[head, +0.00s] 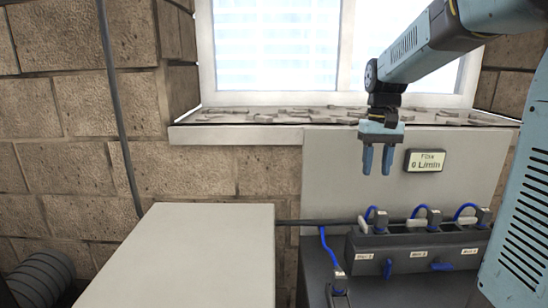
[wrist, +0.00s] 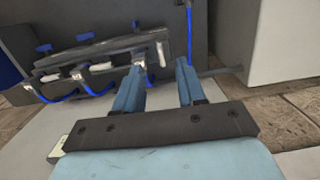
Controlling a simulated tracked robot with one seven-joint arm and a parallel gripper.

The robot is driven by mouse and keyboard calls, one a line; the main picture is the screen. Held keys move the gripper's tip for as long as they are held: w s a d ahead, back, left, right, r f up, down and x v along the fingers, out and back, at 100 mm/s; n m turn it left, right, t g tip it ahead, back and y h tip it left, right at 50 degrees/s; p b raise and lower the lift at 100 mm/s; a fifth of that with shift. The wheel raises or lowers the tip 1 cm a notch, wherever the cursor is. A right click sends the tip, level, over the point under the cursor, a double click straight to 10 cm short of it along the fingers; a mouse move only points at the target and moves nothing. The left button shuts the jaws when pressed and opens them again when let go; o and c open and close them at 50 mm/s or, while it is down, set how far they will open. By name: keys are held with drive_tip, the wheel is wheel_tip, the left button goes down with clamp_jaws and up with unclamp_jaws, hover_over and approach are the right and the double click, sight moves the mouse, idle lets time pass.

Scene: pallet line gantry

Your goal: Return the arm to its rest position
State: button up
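My gripper (head: 377,160) hangs fingers down at the end of my raised arm, in front of the pale back panel (head: 328,170). Its two blue fingers are apart with a gap between them, and nothing shows between them. In the wrist view my gripper (wrist: 160,82) also shows two separated fingers with empty space between. In the head view the fingers are above and left of the dark manifold block (head: 420,262). In the wrist view the manifold block (wrist: 105,55) lies beyond the fingers, partly overlapped by the left one.
Blue hoses (head: 326,250) and grey-white levers on the manifold stand below my gripper. A display (head: 426,160) reading 0 L/min is on the panel to the right. A pale box top (head: 185,255) is at lower left. A window sill (head: 240,134) runs behind.

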drive_tip(key=s+a+t, duration=0.1)
drive_tip(key=s+t, duration=0.5)
drive_tip(key=s, duration=1.4)
drive_tip(key=shift+a+f+t, duration=0.35)
drive_tip(key=shift+f+t, duration=0.05)
